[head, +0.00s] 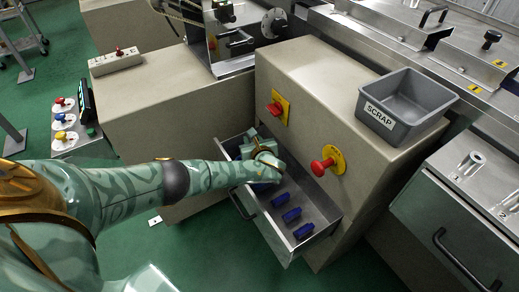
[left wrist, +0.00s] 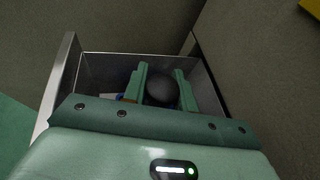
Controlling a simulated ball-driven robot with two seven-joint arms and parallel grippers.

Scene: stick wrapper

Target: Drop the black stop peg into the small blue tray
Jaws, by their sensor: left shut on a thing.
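My left gripper (head: 266,158) is over the open drawer (head: 322,205), reaching into its back part. In the left wrist view its two green fingers (left wrist: 160,88) are shut on a round black knob, which looks like the black stop peg (left wrist: 161,90). The peg's lower part is hidden. In the head view the hand hides the peg. Several small blue pieces (head: 291,214) lie in a row in the drawer. I cannot tell whether one is the small blue tray. A bit of blue (left wrist: 118,96) shows left of the fingers in the left wrist view. My right gripper is not in view.
A grey SCRAP bin (head: 405,103) stands on the cabinet top. Another black knob (head: 491,38) stands on the machine at right. The drawer's walls surround the gripper closely.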

